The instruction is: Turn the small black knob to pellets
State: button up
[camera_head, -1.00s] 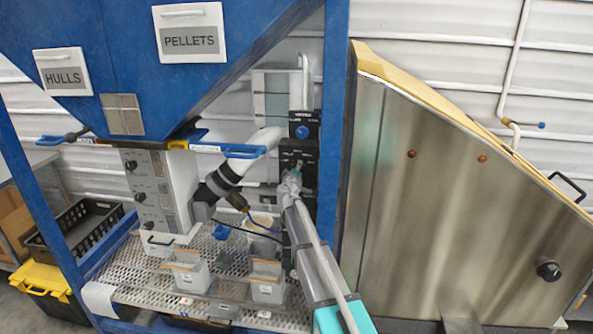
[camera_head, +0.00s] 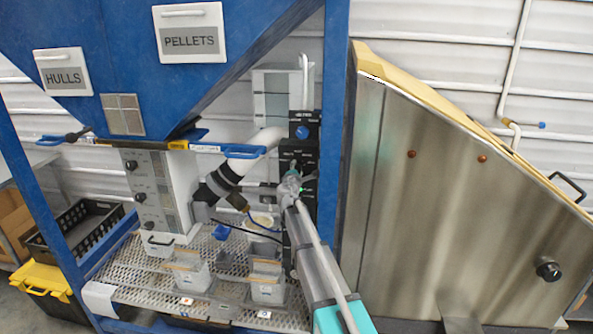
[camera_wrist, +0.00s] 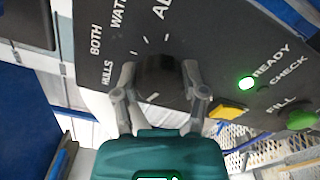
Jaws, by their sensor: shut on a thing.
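The small black knob (camera_wrist: 157,76) sits on a dark control panel (camera_wrist: 225,40) and shows between my fingers in the wrist view. My gripper (camera_wrist: 159,92) is shut on it, with one finger on each side. White tick marks and the words HULLS, BOTH and a partly cut-off WAT... stand around the knob. I cannot read which mark it points to, and no PELLETS label on this panel is legible in the wrist view. In the head view my gripper (camera_head: 290,182) is at the narrow black panel (camera_head: 300,150), and it hides the knob.
A lit green READY light (camera_wrist: 246,84), a yellow button (camera_wrist: 229,111) and a green button (camera_wrist: 302,120) are close to my right finger. A blue post (camera_head: 333,130) and a steel cabinet (camera_head: 440,210) stand right of the panel.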

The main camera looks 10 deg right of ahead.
jog(key=shift+w+n, duration=0.1)
jog(key=shift+n, duration=0.7)
jog(key=o, duration=1.1)
jog(key=shift+o, duration=0.2)
jog(key=shift+m, duration=0.4)
